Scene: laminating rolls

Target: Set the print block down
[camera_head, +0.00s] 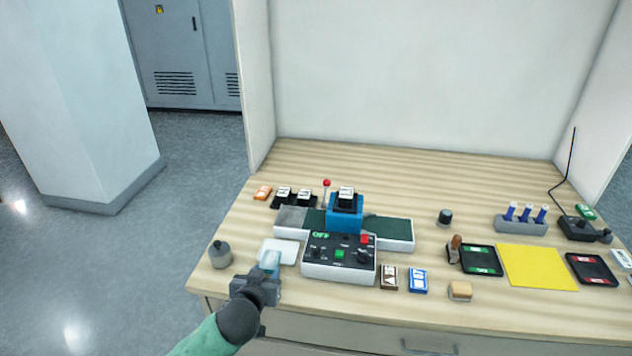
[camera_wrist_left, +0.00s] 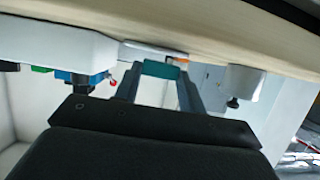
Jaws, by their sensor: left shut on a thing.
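My left gripper (camera_head: 268,272) is at the table's front left. I cannot tell whether the block touches the pad. My right gripper is not in view.
A blue press (camera_head: 345,215) stands on a conveyor behind the control box, with a red-knobbed lever (camera_head: 326,190). Two small blocks lie right of the box. Ink pads and a yellow sheet (camera_head: 537,267) lie further right.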

